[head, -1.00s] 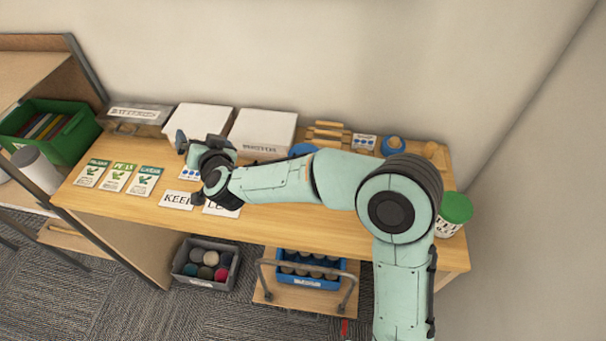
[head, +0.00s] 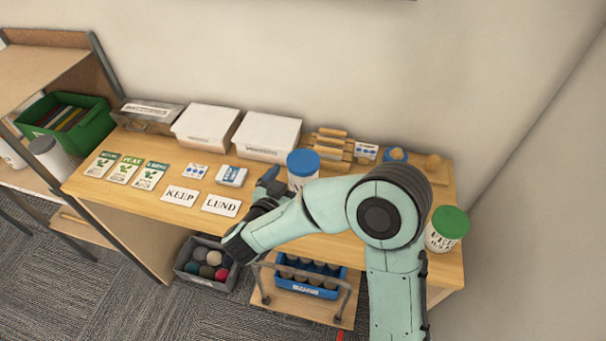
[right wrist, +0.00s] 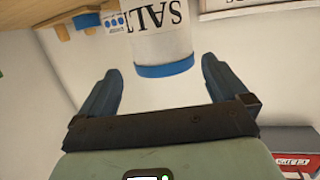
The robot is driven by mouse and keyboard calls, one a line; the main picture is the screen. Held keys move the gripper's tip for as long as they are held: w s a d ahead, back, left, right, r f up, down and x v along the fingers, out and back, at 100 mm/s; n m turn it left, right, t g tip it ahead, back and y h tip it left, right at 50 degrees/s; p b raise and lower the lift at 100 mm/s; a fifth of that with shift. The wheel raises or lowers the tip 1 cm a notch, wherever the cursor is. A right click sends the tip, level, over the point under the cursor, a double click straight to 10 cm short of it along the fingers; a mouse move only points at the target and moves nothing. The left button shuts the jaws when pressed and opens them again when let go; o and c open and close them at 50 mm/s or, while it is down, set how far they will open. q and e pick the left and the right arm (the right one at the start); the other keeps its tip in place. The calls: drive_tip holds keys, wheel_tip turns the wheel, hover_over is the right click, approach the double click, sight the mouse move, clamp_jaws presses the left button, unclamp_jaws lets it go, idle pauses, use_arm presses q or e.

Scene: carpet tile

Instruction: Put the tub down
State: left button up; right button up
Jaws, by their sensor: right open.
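A white tub with a blue lid (head: 303,160) stands upright on the wooden table, behind my right forearm, which hides its lower part. In the right wrist view the tub (right wrist: 160,38) shows the word SALT and its blue lid. My right gripper (head: 268,182) is open and empty, just left of the tub. In the wrist view its two fingers (right wrist: 160,85) are spread, with the tub beyond them and not clasped. My left gripper is not in view.
On the table (head: 265,235) are KEEP (head: 180,195) and LEND (head: 221,205) cards, seed packets (head: 124,170), a small blue-and-white packet (head: 231,176), white boxes (head: 267,134) and a green-lidded tub (head: 447,228). Bins of balls (head: 207,263) and jars (head: 310,277) sit below.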

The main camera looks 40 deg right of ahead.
sight(303, 163)
drive_tip(key=x, duration=0.3)
drive_tip(key=p+x, duration=0.1)
drive_tip(key=x, duration=0.3)
drive_tip(key=shift+w+a+r, duration=0.1)
drive_tip(key=shift+w+r, duration=0.1)
drive_tip(key=shift+w, duration=0.05)
drive_tip(key=shift+s, duration=0.1)
drive_tip(key=c, duration=1.4)
drive_tip(key=shift+r, duration=0.15)
drive_tip(key=c, duration=0.3)
drive_tip(key=shift+c, duration=0.2)
